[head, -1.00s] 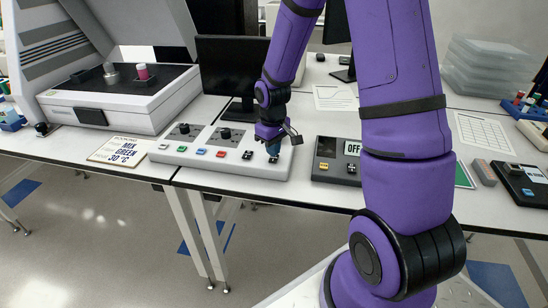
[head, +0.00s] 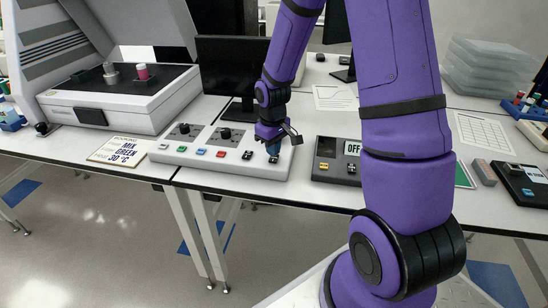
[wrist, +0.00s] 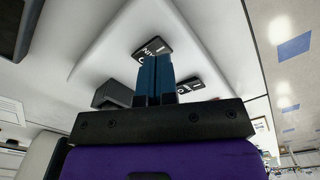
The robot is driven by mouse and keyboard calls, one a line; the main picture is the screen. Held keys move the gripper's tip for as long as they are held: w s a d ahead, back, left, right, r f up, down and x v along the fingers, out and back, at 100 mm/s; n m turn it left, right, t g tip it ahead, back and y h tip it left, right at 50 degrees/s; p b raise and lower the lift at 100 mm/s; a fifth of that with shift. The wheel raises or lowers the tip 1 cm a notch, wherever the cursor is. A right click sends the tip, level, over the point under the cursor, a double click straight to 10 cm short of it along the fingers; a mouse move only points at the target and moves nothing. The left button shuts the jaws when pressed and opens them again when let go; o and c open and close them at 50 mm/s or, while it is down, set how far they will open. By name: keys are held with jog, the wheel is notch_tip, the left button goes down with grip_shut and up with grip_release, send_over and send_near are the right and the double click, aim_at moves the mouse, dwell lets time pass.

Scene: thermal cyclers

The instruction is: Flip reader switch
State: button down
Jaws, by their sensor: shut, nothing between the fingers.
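A white control box (head: 210,160) lies on the bench. It carries two black knobs, a row of coloured buttons and a black rocker (head: 247,155). My gripper (head: 273,153) is shut and empty, pointing down over the box's right end. In the wrist view its blue fingers (wrist: 155,75) are together, with their tips at a black labelled switch plate (wrist: 152,48) on the white surface. I cannot tell whether they touch it. A second dark marked piece (wrist: 190,87) shows just right of the fingers. No label in the frames clearly names the reader switch.
A dark box (head: 336,172) with an OFF display and two buttons stands right of the white box. A black monitor (head: 232,65) stands behind.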

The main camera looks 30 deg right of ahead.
jog(key=shift+f, duration=1.25)
dwell(0.9)
jog(key=shift+r, duration=3.5)
jog(key=shift+s+r, duration=0.1)
jog(key=shift+r, duration=0.25)
notch_tip(320, 180, up, 9)
jog(key=t, duration=0.1)
send_over(273, 160)
jog(key=s+a, duration=0.2)
jog(key=s, duration=0.2)
jog(key=s+a+r+m+t, duration=0.2)
jog(key=s+a+r+t, duration=0.1)
jog(key=s+r, duration=0.85)
jog(key=s+a+r+m+t, duration=0.1)
jog(key=s+r, duration=0.2)
jog(key=s, duration=0.5)
jog(key=shift+s+a+r, duration=0.15)
jog(key=shift+a+r, duration=0.15)
jog(key=shift+r, duration=0.1)
